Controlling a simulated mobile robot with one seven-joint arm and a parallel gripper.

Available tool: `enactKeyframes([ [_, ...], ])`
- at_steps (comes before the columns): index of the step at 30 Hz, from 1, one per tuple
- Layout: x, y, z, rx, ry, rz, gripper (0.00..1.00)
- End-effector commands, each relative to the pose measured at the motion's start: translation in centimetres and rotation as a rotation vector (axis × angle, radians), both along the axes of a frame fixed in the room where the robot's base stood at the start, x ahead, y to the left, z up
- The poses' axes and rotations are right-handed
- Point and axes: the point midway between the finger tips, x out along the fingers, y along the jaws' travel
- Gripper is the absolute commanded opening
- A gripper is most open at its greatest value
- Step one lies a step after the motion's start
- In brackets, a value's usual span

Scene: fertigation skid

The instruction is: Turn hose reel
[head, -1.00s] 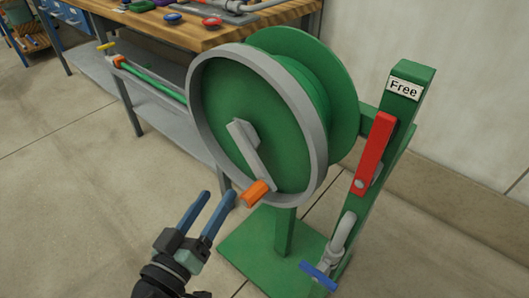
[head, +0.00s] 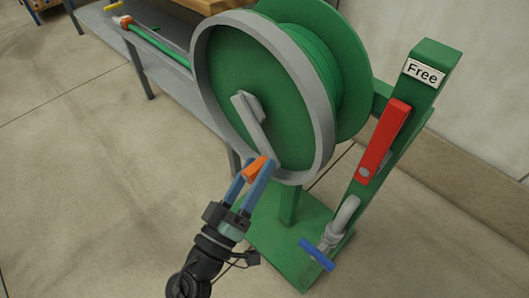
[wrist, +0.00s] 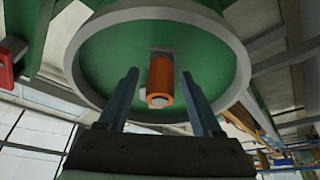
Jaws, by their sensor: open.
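The green hose reel (head: 215,70) with a grey rim stands upright on a green stand. Its grey crank arm (head: 249,115) points down and slightly right, ending in an orange handle (head: 255,168). In the wrist view the orange handle (wrist: 160,82) shows between the two fingers. My gripper (head: 257,172) is open, with one blue finger on each side of the handle. In the wrist view there are gaps between the fingers (wrist: 163,90) and the handle.
A green post (head: 420,90) on the right bears a "Free" label (head: 424,72) and a red lever (head: 384,140). A blue-handled valve (head: 317,254) sits low beside it. A green hose (head: 158,41) leads left by the bench. The floor at left is clear.

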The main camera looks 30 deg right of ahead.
Motion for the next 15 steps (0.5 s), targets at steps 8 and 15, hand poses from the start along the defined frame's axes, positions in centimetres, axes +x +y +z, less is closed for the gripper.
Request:
enactKeyframes([
  [8,1.9,-2.7,1.0,0.0,0.0,0.0,0.66],
  [15,2.1,-3.0,1.1,0.001,0.002,0.0,0.66],
])
